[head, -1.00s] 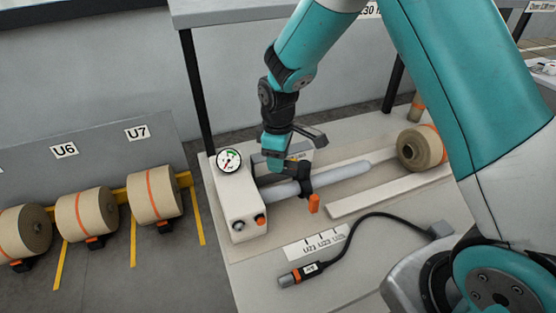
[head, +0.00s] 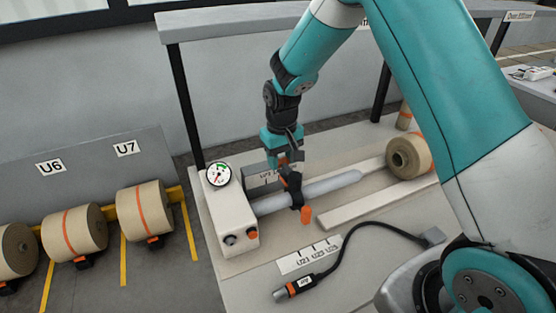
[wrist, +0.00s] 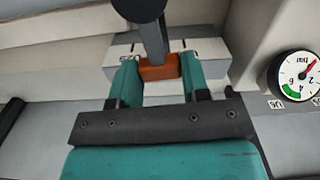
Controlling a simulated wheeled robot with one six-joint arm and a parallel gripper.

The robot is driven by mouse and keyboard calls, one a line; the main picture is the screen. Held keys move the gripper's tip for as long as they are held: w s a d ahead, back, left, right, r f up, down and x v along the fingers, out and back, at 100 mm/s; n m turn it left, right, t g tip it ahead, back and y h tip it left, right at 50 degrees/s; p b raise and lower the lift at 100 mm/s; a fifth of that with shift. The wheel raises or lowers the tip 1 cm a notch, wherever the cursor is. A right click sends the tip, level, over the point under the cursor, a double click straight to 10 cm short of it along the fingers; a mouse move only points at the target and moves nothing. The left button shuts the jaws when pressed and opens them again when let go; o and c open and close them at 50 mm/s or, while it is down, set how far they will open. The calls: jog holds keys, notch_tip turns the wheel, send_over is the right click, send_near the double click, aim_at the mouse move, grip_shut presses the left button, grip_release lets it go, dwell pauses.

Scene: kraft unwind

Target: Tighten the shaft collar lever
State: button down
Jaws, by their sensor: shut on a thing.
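A dark shaft collar (head: 290,186) sits around the grey shaft (head: 335,187), near the white housing (head: 230,220). One orange tab (head: 305,215) hangs from the collar's lower front side. The dark lever (wrist: 153,40) carries an orange end (wrist: 160,68). In the wrist view that end lies between the two teal fingers of my gripper (wrist: 160,80), which is shut on it. In the head view my gripper (head: 286,158) is above the collar and partly hides the lever.
A round gauge (head: 219,174) tops the housing and shows in the wrist view (wrist: 297,75). A connector (head: 293,288) with a black cable lies in front on the bench. A paper roll (head: 410,154) stands beyond the shaft's right end. A grey shelf edge (head: 230,25) runs behind my arm.

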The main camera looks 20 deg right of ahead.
jog(key=shift+d+m, duration=0.3)
jog(key=shift+m, duration=0.2)
jog(key=shift+w+d, duration=0.1)
jog(key=c, duration=0.6)
grip_release()
notch_tip(320, 180, up, 8)
jog(key=shift+f+b, duration=0.2)
jog(key=shift+b, duration=0.65)
